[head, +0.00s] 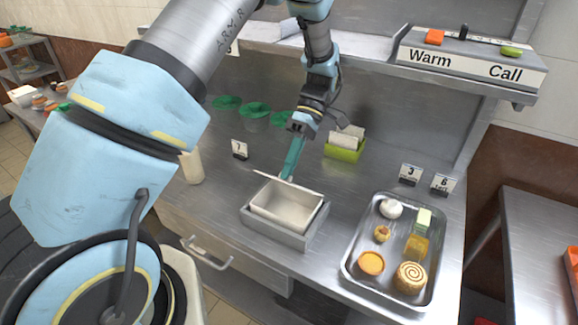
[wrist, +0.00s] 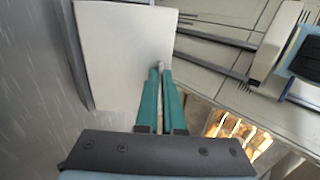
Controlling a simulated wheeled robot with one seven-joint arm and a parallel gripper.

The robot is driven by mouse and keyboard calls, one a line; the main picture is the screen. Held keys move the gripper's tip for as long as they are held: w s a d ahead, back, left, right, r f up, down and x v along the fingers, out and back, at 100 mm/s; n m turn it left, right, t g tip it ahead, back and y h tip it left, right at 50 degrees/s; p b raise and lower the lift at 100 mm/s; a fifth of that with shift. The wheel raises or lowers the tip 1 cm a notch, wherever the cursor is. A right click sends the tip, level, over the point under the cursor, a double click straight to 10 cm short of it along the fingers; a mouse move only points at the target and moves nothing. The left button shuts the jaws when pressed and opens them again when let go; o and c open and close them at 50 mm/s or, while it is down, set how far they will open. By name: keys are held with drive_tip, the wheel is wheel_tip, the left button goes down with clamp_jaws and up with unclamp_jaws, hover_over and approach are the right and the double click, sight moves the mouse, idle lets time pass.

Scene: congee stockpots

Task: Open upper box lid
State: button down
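The box (head: 286,207) on the counter has a grey outer body and a pale inside. Its top is uncovered toward the front. Its pale lid (head: 304,188) stands tilted up at the rear edge, seen nearly edge-on; in the wrist view it is a broad off-white panel (wrist: 125,50). My gripper (head: 288,177) reaches down from behind, its teal fingertips at the lid. In the wrist view the fingers (wrist: 160,72) are nearly together, overlapping the panel's right edge. A small grey piece shows between the tips; I cannot tell whether they hold the lid.
A metal tray (head: 350,265) of food pieces lies to the right. A green holder (head: 344,153) stands behind. Green-topped containers (head: 255,110) are at the back, under a shelf with a Warm/Call panel (head: 470,62). A pale cylinder (head: 191,167) stands left. Counter around the box is clear.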

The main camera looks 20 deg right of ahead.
drive_tip(key=c, duration=1)
unclamp_jaws()
wheel_tip(320, 180, up, 10)
drive_tip(key=b, duration=0.3)
drive_tip(key=shift+a, duration=0.1)
